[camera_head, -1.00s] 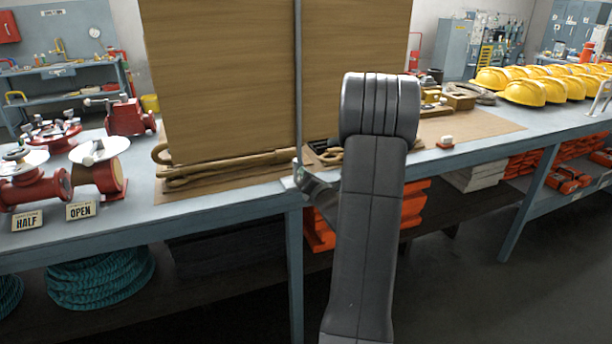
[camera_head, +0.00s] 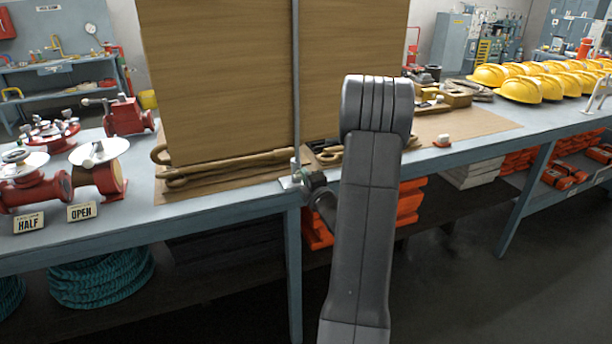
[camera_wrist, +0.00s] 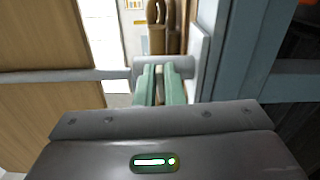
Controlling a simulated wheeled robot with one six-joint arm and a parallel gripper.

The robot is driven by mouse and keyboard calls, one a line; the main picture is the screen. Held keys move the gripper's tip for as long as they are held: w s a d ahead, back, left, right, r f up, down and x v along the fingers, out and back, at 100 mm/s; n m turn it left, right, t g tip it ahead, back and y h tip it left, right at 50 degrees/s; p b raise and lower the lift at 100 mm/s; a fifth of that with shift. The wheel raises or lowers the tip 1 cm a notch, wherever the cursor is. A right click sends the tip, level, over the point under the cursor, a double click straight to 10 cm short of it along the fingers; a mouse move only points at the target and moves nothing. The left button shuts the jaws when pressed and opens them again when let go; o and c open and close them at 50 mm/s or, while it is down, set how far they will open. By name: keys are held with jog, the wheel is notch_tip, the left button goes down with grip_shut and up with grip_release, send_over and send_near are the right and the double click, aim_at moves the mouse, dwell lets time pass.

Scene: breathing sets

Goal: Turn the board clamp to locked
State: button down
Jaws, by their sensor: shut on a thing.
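The board clamp (camera_head: 297,168) is a grey fitting at the foot of a tall thin grey rod (camera_head: 296,70), on a pale plate at the bench's front edge. The rod stands in front of a big brown board (camera_head: 220,85).
The workbench (camera_head: 235,202) carries red valves (camera_head: 100,175) with HALF and OPEN signs on the left, and yellow helmets (camera_head: 525,88) on the right. Ropes (camera_head: 225,165) lie below the board. Orange items (camera_head: 410,200) and coiled teal rope (camera_head: 100,280) sit underneath.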

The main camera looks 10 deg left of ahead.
jog(key=shift+m, duration=0.5)
jog(key=c, duration=1.5)
grip_release()
jog(key=shift+f, duration=0.1)
jog(key=shift+c, duration=0.2)
jog(key=b+v, duration=0.2)
jog(key=v, duration=1.1)
jog(key=shift+s+d, duration=0.3)
jog(key=shift+a, duration=0.1)
jog(key=p+x, duration=0.2)
jog(key=x, duration=1.2)
jog(key=shift+s, duration=0.1)
